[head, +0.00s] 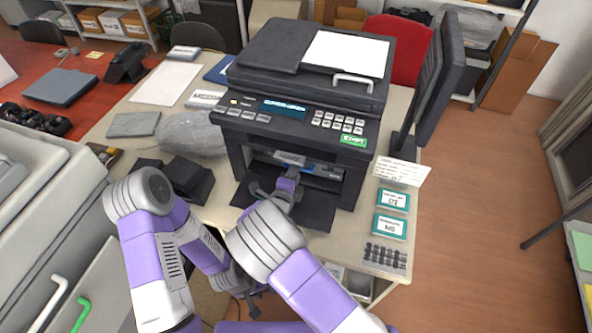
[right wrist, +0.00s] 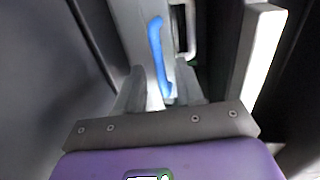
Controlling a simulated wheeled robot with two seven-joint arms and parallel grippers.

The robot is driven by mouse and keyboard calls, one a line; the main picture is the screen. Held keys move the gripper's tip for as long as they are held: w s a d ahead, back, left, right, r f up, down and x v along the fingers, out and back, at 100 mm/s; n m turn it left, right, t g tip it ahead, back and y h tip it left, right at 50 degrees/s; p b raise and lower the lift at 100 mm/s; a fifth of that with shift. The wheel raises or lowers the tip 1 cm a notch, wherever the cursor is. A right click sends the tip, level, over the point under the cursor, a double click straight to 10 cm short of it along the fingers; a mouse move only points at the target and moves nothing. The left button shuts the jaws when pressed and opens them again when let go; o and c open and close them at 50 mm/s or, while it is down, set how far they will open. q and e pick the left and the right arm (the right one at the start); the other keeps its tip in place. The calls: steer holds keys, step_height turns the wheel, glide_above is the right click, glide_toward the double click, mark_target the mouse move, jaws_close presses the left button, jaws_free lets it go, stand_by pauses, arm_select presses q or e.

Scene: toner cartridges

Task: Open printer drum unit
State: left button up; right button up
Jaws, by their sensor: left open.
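The black printer (head: 305,100) stands on the desk with its front cover folded down. Inside the opening is the grey drum unit (head: 325,171) with a blue handle (right wrist: 158,55), which shows up close in the right wrist view. My right gripper (head: 273,190) reaches into the front opening. In the right wrist view its fingers (right wrist: 160,88) stand apart, with the lower end of the blue handle seen between them; whether they touch it is unclear. My left gripper (head: 252,302) is open and empty, low in front of the desk edge, partly hidden by my right arm.
A crumpled grey bag (head: 190,131) and a black box (head: 188,178) lie left of the printer. Teal-and-white boxes (head: 391,226) and a card stand at its right, near a monitor (head: 440,80). The printer's walls are close around my right gripper.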

steer(key=shift+w+d+f, duration=0.15)
steer(key=shift+w+d, duration=0.1)
steer(key=shift+w, duration=0.35)
jaws_close()
